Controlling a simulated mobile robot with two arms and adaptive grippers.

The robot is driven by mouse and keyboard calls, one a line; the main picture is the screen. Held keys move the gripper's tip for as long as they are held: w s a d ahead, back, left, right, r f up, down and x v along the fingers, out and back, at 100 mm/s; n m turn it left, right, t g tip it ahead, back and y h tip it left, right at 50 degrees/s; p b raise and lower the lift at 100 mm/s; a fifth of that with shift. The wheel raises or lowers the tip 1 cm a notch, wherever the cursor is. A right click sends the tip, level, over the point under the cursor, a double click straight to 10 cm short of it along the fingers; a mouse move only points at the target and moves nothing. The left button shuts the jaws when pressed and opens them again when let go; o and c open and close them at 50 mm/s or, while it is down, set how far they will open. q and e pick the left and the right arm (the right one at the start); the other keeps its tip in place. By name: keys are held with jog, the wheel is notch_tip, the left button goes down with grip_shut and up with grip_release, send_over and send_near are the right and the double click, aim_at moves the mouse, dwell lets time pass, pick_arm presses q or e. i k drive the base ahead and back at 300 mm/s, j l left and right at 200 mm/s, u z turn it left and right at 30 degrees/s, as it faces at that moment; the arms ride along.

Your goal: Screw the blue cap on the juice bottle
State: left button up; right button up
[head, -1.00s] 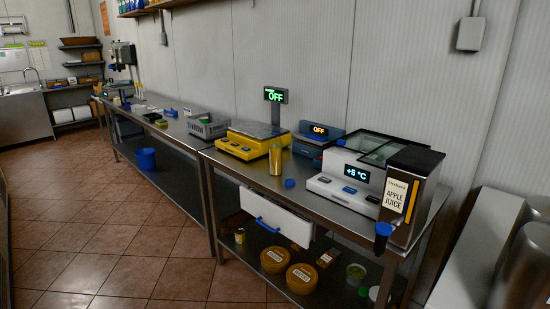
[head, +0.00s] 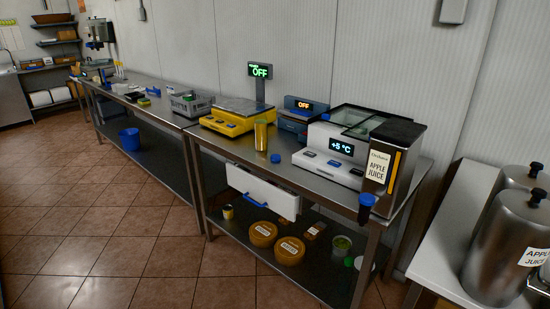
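The juice bottle (head: 261,135) stands upright on the steel counter, filled with golden-yellow juice. It is in front of the yellow scale, and no blue cap shows on its top. A small blue cap (head: 276,158) lies on the counter just right of the bottle, apart from it. Neither of my grippers shows in the head view.
The steel counter (head: 237,152) also bears a yellow scale (head: 230,118), a white device reading +5 °C (head: 322,155) and an apple juice dispenser (head: 393,158). A white drawer (head: 263,193) stands out below the counter top. Steel urns (head: 507,240) stand at right. The tiled floor in front is clear.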

aim_at(260, 119)
jog(key=i+l+u, duration=0.1)
jog(key=i+u, duration=0.4)
jog(key=i, duration=0.45)
